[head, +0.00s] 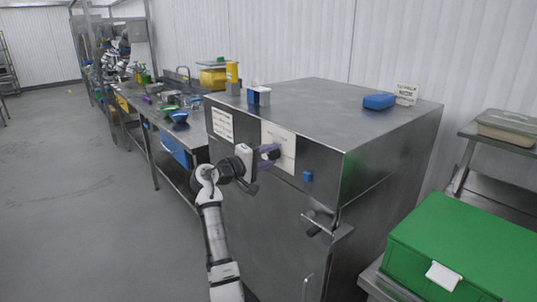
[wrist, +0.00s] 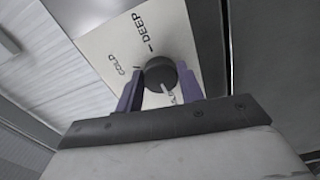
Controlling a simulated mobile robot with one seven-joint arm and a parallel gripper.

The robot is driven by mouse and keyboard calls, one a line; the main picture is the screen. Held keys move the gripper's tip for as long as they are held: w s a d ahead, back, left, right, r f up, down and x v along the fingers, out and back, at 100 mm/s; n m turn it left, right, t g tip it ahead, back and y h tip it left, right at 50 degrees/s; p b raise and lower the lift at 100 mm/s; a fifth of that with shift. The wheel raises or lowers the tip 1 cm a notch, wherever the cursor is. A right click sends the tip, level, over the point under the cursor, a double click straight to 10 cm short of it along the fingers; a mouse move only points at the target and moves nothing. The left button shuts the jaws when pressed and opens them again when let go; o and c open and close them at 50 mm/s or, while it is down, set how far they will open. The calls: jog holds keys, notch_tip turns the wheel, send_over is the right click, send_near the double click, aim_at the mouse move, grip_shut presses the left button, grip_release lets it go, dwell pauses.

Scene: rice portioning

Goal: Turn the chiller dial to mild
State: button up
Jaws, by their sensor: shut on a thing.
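The chiller (head: 300,220) is a large steel cabinet in the middle of the head view. A pale label plate (head: 285,160) is on its front near the top. In the wrist view the black round dial (wrist: 158,72) sits on that plate, with COLD and DEEP printed beside it. A white pointer line on the dial runs toward the bottom of the picture, away from both words. No "mild" marking is readable; part of the plate is hidden by my gripper. My gripper (wrist: 160,88) has its purple fingers on either side of the dial, shut on it.
A door handle (head: 318,226) and a small blue block (head: 308,177) are on the chiller front. A blue item (head: 379,101) lies on its top. A green box (head: 465,250) stands at the right. A cluttered counter (head: 180,115) runs along the left; the floor there is clear.

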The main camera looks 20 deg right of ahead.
dwell(0.4)
jog(key=o, duration=1)
jog(key=b+v, duration=0.5)
jog(key=v, duration=0.9)
jog(key=shift+d, duration=0.1)
